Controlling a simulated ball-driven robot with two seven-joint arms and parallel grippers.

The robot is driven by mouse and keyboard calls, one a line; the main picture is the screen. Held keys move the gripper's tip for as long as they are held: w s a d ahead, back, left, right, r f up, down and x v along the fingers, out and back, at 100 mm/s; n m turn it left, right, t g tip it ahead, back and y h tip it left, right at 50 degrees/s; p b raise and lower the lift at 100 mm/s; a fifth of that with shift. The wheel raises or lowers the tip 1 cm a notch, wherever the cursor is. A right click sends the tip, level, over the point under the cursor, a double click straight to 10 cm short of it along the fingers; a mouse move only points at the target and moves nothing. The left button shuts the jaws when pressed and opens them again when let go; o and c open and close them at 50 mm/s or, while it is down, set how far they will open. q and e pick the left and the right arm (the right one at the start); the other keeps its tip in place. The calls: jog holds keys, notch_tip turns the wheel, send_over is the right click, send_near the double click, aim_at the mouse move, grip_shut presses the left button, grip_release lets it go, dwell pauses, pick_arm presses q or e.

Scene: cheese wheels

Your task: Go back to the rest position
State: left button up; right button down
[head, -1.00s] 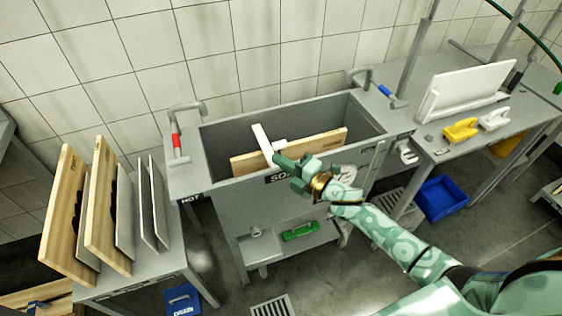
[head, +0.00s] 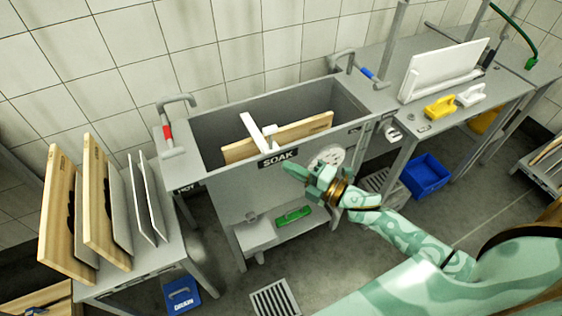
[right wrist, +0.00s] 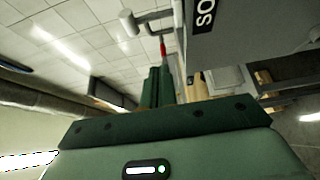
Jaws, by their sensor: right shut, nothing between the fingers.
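My right gripper (head: 298,176) is in front of the soak sink (head: 213,128), just below and right of its SOAK label (head: 277,158) in the head view. Its fingers are together and hold nothing. In the right wrist view the closed fingers (right wrist: 157,88) point up, with the sink's front edge (right wrist: 240,22) above and to the right. Inside the sink are a wooden board (head: 300,130) and a white bar (head: 257,134) that leans over the front rim. My left gripper is not in view.
At left, wooden boards (head: 62,215) and white boards (head: 150,200) stand in a rack. At right, a counter holds a white board (head: 440,70), a yellow brush (head: 440,107) and a white one (head: 471,96). Blue bins (head: 426,176) (head: 182,294) stand on the floor.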

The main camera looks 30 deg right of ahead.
jog(key=shift+s+d, duration=0.1)
jog(key=shift+s, duration=0.1)
dwell(0.5)
jog(key=s+d+f+m+g+h, duration=0.25)
jog(key=f+m, duration=0.25)
jog(key=f, duration=0.3)
jog(key=s+d+f+m+g+h, duration=0.1)
jog(key=s+d+f+m+h, duration=0.25)
jog(key=f, duration=0.55)
jog(key=s+d+f+m+g+h, duration=0.2)
jog(key=s+d+f+m+h, duration=0.15)
jog(key=f+m, duration=0.35)
jog(key=s+a+f+m+g, duration=0.1)
jog(key=s+f+m+g, duration=0.15)
jog(key=s+f, duration=0.6)
jog(key=s+f+m+g, duration=0.1)
jog(key=s+f+g, duration=0.3)
jog(key=s, duration=0.7)
jog(key=s+a+f+g, duration=0.1)
jog(key=s+a+f, duration=0.1)
jog(key=s, duration=0.5)
jog(key=s+a+f+m+g, duration=0.1)
jog(key=s+a, duration=0.4)
jog(key=s, duration=0.3)
jog(key=shift+f+g, duration=0.35)
jog(key=shift+g, duration=0.05)
